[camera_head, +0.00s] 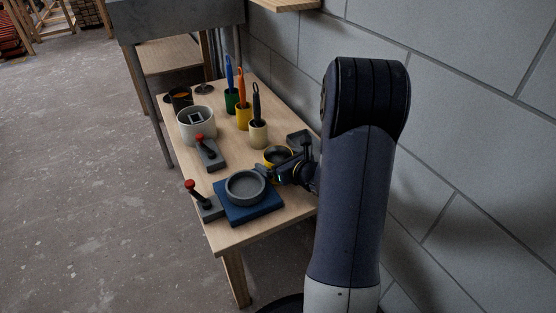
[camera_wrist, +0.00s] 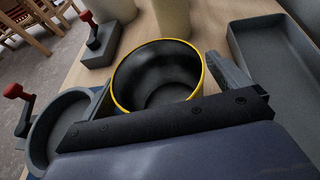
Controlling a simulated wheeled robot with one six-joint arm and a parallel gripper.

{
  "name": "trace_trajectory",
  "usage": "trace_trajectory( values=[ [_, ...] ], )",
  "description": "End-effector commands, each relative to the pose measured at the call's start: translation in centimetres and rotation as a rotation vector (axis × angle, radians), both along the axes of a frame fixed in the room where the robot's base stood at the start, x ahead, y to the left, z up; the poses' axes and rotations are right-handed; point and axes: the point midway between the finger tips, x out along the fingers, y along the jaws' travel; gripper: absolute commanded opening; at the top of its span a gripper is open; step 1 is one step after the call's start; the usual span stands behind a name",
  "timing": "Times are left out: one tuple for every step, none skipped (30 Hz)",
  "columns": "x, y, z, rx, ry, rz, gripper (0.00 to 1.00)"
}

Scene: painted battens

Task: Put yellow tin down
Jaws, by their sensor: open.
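The yellow tin (camera_head: 278,154) has a yellow rim and a dark, empty-looking inside. It stands upright near the wall side of the wooden table (camera_head: 240,235), right of the grey dish; its base is hidden. It also shows large in the middle of the wrist view (camera_wrist: 160,72). My gripper (camera_head: 283,172) is at the tin's near side. In the wrist view my gripper (camera_wrist: 170,92) is open, with one finger left and one right of the tin. I cannot tell whether either finger touches it.
A grey dish (camera_head: 245,199) sits on a blue board (camera_head: 258,213). Brush cups (camera_head: 258,134), a pale pot (camera_head: 197,136) and a grey tray (camera_wrist: 272,50) stand around the tin. The wall (camera_head: 440,130) is close on the right.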

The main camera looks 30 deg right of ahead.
Motion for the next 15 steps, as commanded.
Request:
trace_trajectory(
  values=[
    [0.0,0.0,0.0,0.000,0.000,0.000,0.96],
    [0.0,0.0,0.1,0.000,0.000,0.000,0.96],
    [0.0,0.0,0.2,0.000,0.000,0.000,0.96],
    [0.0,0.0,0.3,0.000,0.000,0.000,0.96],
    [0.0,0.0,0.4,0.000,0.000,0.000,0.96],
    [-0.2,-0.1,0.6,0.001,0.000,-0.001,0.96],
    [-0.7,-0.2,0.8,0.000,0.001,-0.002,0.96],
    [-1.2,-0.3,1.0,0.000,0.001,-0.003,0.96],
    [-1.9,-0.5,1.3,0.001,0.001,-0.005,0.96],
    [-2.5,-0.6,1.6,0.001,0.000,-0.005,0.96],
    [-3.2,-0.7,1.8,0.001,0.001,-0.006,0.96],
    [-4.0,-0.9,2.2,0.000,0.000,-0.005,0.96],
    [-4.8,-1.0,2.5,0.001,0.001,-0.007,0.96],
    [-5.4,-1.2,2.7,0.000,0.001,-0.005,0.96],
    [-6.2,-1.3,3.0,0.001,0.000,-0.007,0.96]
  ],
)
